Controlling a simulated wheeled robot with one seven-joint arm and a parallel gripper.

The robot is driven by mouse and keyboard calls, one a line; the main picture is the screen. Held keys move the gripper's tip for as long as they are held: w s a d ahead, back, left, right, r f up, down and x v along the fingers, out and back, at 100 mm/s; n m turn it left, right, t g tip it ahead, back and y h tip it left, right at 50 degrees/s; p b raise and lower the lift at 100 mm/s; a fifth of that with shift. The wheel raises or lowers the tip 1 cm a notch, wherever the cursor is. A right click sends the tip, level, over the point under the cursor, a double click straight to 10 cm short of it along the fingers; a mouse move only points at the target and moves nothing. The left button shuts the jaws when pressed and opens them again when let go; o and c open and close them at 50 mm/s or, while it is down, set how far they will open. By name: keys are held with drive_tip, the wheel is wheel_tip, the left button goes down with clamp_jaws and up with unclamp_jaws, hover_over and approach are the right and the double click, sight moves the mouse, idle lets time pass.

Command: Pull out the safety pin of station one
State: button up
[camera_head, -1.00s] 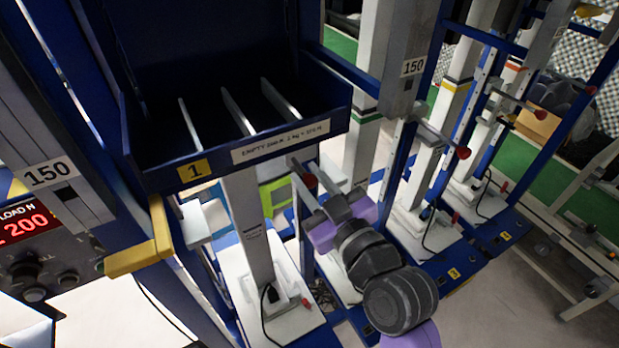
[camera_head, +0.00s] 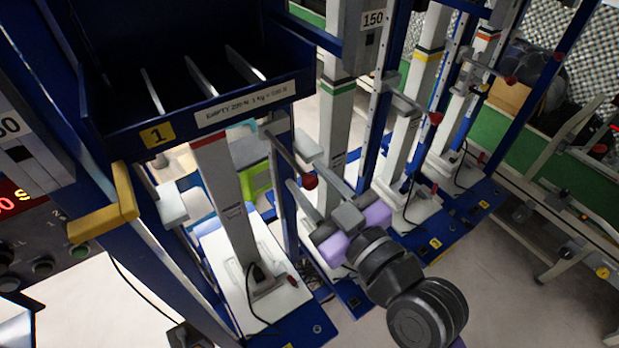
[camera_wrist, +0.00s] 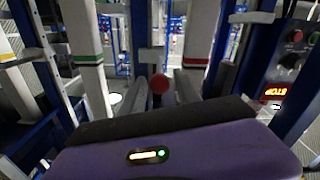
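Station one carries a dark blue bin with a yellow "1" plate (camera_head: 155,135). Its safety pin is a rod that ends in a red ball knob (camera_head: 310,181), to the right below the bin. My gripper (camera_head: 299,166) is open, its two grey fingers apart, with the knob close between them. In the wrist view the knob (camera_wrist: 160,84) shows centred between the fingers, with a gap on both sides. How far the pin sits in its hole cannot be told.
A white column with a red band (camera_head: 208,137) stands left of my gripper. A yellow bracket (camera_head: 105,210) is at the left. Other stations with red knobs (camera_head: 435,118) stand to the right. Open floor lies at the lower right. A red-lit display (camera_wrist: 275,91) shows in the wrist view.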

drive_tip(key=shift+o, duration=0.3)
drive_tip(key=b+v, duration=0.1)
drive_tip(key=v, duration=0.6)
drive_tip(key=shift+s+d+b, duration=0.25)
drive_tip(key=shift+s+b, duration=0.05)
drive_tip(key=shift+b, duration=0.1)
drive_tip(key=s+d+f+m+t+h, duration=0.2)
drive_tip(key=s+d+m+h, duration=0.15)
drive_tip(key=d, duration=0.25)
drive_tip(key=s+d+f+m+t+h, duration=0.2)
drive_tip(key=s+d+m+h, duration=0.1)
drive_tip(key=d+m, duration=0.2)
drive_tip(key=s+d+f+g+h, duration=0.1)
drive_tip(key=s+f, duration=0.2)
drive_tip(key=s, duration=0.3)
drive_tip(key=s+d+f+m+g+h, duration=0.1)
drive_tip(key=s+d+f, duration=0.1)
drive_tip(key=s, duration=0.5)
drive_tip(key=s+d+f+g+h, duration=0.1)
drive_tip(key=s+f+g, duration=0.1)
drive_tip(key=s+f, duration=0.2)
drive_tip(key=s, duration=0.3)
drive_tip(key=shift+d+f, duration=0.25)
drive_tip(key=shift+d, duration=0.1)
